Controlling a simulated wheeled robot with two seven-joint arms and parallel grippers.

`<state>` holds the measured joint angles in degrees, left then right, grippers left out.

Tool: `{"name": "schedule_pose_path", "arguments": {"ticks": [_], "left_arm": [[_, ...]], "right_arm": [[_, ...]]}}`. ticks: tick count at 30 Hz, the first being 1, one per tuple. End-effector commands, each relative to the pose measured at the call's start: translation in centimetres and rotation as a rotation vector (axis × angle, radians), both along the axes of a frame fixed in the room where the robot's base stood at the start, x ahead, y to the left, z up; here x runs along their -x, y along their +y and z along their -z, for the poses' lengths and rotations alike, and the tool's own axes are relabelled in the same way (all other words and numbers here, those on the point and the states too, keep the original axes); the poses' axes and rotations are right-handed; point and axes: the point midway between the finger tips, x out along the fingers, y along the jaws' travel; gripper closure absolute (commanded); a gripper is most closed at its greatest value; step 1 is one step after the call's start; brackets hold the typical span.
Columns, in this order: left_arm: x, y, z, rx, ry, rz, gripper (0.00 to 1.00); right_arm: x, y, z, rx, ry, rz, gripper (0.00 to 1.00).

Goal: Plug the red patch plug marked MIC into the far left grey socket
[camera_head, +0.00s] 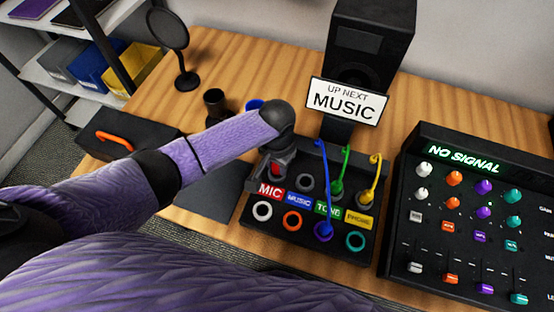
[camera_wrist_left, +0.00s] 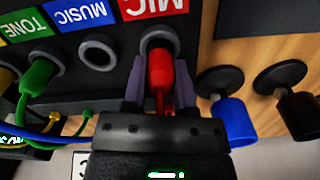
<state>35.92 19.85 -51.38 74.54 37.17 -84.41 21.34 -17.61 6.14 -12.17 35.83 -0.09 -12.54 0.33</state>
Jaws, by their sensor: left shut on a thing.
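The red MIC plug (camera_wrist_left: 158,72) is held upright between the fingers of my left gripper (camera_wrist_left: 160,92), which is shut on it. Its tip meets the far left grey socket (camera_wrist_left: 160,42), behind the red MIC label (camera_head: 270,190). How deep it sits cannot be told. In the head view my left gripper (camera_head: 279,160) is over the back left of the black patch panel (camera_head: 300,247), with a bit of red showing below it. My right gripper is not in view.
The grey socket behind MUSIC (camera_wrist_left: 98,52) is empty. A green plug (camera_head: 337,187) and a yellow plug (camera_head: 367,196) fill the other back sockets. A blue cable ends at the purple front socket (camera_head: 323,232). The MUSIC sign (camera_head: 347,102) and a mixer (camera_head: 470,220) stand nearby.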

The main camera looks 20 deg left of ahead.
Motion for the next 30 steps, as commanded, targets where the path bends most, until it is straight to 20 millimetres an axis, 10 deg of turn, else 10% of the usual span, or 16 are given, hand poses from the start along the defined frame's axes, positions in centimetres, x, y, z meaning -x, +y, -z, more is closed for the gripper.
{"name": "schedule_pose_path", "arguments": {"ticks": [28, 29, 30], "left_arm": [[-0.05, 0.0, 0.75, 0.0, -0.001, -0.001, 1.0], [-0.04, 0.0, 0.75, 0.0, -0.001, -0.001, 0.63], [-0.05, 0.0, 0.75, 0.0, -0.001, 0.0, 0.55]], "right_arm": [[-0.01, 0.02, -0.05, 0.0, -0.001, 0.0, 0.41], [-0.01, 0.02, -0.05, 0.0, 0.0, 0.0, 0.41], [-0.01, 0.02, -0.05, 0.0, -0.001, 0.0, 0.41]]}}
